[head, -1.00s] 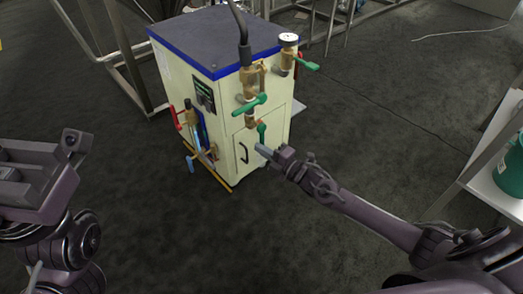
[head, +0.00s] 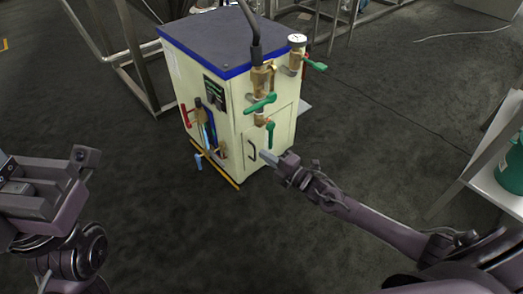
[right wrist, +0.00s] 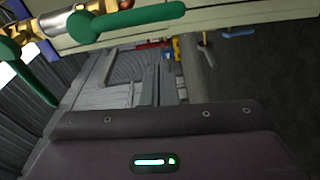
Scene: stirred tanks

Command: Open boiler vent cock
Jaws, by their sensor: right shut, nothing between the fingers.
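The boiler (head: 272,150) is a cream cabinet with a dark top and blue rim. Its front face has a brass valve with a green lever (head: 260,104), lying roughly level, and below it a green lever (head: 270,135) hanging down. A brass fitting under the gauge (head: 297,39) carries another green lever (head: 315,66). I cannot tell which is the vent cock. My right gripper (head: 268,157) is shut and empty, just below the hanging lever, near the door. In the right wrist view, a green lever (right wrist: 125,20) crosses the top. My left gripper is only partly visible at the left edge; its jaw state is unclear.
A dark hose (head: 251,20) rises from the upper valve. A shelf with a green bucket (head: 513,165) stands right. The floor in front is clear.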

